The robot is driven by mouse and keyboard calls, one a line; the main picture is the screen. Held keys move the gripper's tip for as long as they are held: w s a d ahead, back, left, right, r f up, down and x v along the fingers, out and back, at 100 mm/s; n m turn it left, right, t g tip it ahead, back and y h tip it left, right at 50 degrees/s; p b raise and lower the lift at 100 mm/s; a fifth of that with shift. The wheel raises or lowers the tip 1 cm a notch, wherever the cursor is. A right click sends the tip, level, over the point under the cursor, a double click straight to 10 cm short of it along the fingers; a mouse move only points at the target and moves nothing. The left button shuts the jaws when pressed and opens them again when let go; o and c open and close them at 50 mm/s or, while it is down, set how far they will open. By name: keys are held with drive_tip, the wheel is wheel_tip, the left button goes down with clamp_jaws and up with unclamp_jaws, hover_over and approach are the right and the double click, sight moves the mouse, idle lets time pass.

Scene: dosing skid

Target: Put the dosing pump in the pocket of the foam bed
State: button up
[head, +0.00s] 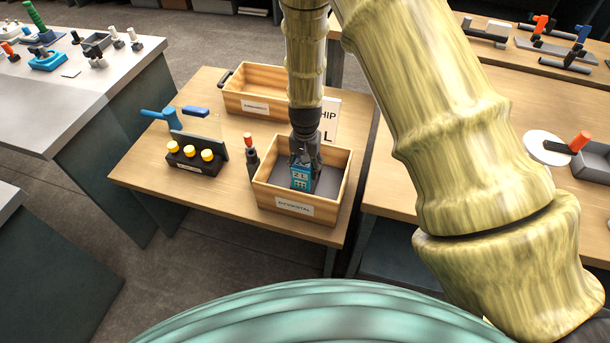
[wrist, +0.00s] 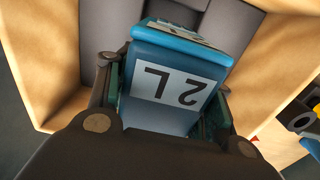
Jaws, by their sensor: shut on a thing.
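The dosing pump (head: 301,178) is a blue block with a white label reading "2L". My gripper (head: 304,160) is shut on it and points down into a wooden crate (head: 312,215). In the wrist view the pump (wrist: 178,80) sits between the two fingers (wrist: 165,105), its label facing the camera. The grey foam bed (head: 325,190) lies inside the crate and also shows in the wrist view (wrist: 105,35). The pump is inside the crate walls, over the foam. I cannot tell whether its bottom touches the foam; the pocket is largely hidden behind the pump.
A second wooden crate (head: 262,88) stands behind. A black block with yellow knobs (head: 192,160) and a dark upright tool with a red top (head: 251,155) stand to the left. A white sign (head: 330,115) is behind the crate. The table's front left is clear.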

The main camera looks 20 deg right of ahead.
drive_tip(key=shift+f, duration=2.3)
drive_tip(key=o, duration=1.5)
drive_tip(key=shift+r+b, duration=0.35)
drive_tip(key=shift+r, duration=5.65)
